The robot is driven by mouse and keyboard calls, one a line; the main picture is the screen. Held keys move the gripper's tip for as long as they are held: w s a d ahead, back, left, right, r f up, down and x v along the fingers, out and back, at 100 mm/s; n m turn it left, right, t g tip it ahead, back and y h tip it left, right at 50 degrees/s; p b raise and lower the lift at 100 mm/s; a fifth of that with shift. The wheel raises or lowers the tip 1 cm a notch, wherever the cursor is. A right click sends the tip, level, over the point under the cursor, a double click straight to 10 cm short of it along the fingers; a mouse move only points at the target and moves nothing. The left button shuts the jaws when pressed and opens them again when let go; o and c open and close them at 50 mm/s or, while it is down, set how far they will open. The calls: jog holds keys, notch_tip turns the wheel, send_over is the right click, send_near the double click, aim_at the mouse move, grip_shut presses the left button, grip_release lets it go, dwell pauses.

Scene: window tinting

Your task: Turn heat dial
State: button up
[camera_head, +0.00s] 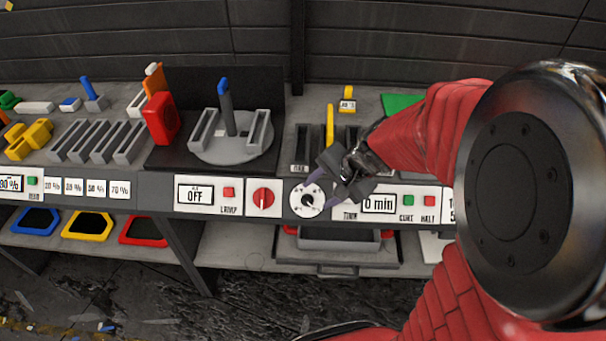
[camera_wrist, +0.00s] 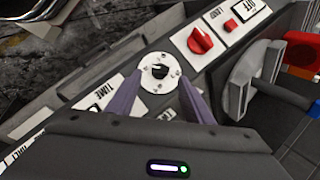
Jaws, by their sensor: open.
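A round white dial with a black centre knob (camera_head: 307,200) is set in the front panel of the bench. It also shows in the wrist view (camera_wrist: 160,72). Left of it in the head view is a red knob on a white plate (camera_head: 263,198), also in the wrist view (camera_wrist: 200,40). No readable label says which one is heat. My gripper (camera_head: 319,189) is at the white dial. In the wrist view its two purple fingers (camera_wrist: 160,84) are apart, one toward each side of the dial, with nothing held. Contact cannot be told.
Left on the panel are an OFF display (camera_head: 195,195) and a red lamp button (camera_head: 229,192). Right are a 0 min display (camera_head: 379,204), a green button (camera_head: 408,200) and a red button (camera_head: 429,201). A grey turntable (camera_head: 230,151) stands above. My arm covers the right side.

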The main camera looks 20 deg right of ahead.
aim_at(309, 201)
jog(key=shift+x, duration=2.95)
jog(key=c, duration=1)
jog(key=shift+d, duration=0.2)
jog(key=shift+c, duration=0.2)
jog(key=shift+s+a, duration=0.1)
jog(key=shift+a, duration=0.05)
